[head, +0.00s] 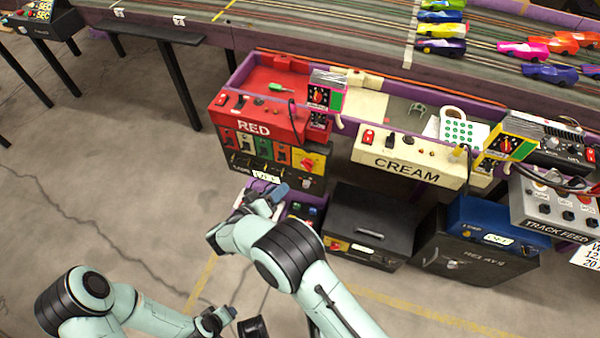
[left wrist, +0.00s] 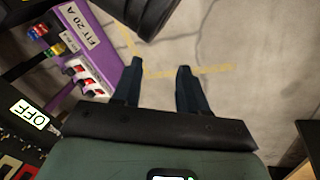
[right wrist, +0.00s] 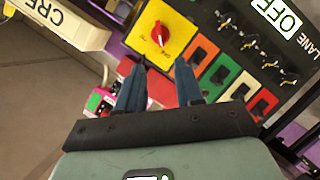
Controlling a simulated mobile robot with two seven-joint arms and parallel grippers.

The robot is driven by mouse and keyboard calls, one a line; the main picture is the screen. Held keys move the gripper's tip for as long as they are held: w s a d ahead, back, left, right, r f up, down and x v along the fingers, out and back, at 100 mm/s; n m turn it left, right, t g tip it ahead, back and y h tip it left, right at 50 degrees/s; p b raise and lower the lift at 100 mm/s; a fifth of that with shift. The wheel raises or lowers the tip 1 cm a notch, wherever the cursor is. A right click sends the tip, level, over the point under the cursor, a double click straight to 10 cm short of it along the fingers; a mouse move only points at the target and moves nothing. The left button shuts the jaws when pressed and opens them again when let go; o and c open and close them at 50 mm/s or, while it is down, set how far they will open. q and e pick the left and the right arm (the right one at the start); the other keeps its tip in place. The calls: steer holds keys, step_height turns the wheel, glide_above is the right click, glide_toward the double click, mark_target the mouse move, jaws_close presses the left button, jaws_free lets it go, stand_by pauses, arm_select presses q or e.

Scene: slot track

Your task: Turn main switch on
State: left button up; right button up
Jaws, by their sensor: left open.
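A red rotary knob on a yellow plate (right wrist: 160,33) is on the front of the black panel below the red RED console; it also shows in the head view (head: 308,163). I cannot read a label naming it as the main switch. A similar red and yellow switch (head: 336,246) is on a lower black box. My right gripper (head: 265,194) is in front of the RED panel, below the knob. In the right wrist view my right gripper (right wrist: 160,75) has its fingers apart, with nothing between them. My left gripper (head: 216,320) is low at the bottom, open and empty.
The RED console (head: 255,118) and CREAM console (head: 408,160) stand under the slot track (head: 350,30). Black boxes (head: 370,215) sit below. A purple box with red rocker switches (left wrist: 95,55) is left of my left gripper. The floor at left is clear.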

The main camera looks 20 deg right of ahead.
mark_target(305, 167)
steer(key=b+x, duration=0.2)
steer(key=x, duration=0.9)
steer(key=shift+w+d+f+b, duration=0.1)
steer(key=shift+f+b, duration=0.05)
steer(key=shift+b, duration=0.25)
arm_select(q)
steer(key=s+a+f+g, duration=0.1)
steer(key=s+f+g, duration=0.1)
steer(key=s+f, duration=0.3)
steer(key=shift+s+f, duration=0.25)
steer(key=shift+s, duration=0.2)
arm_select(e)
steer(key=shift+w+d+f, duration=0.1)
steer(key=shift+w+d, duration=0.3)
steer(key=shift+d, duration=0.1)
jaws_close()
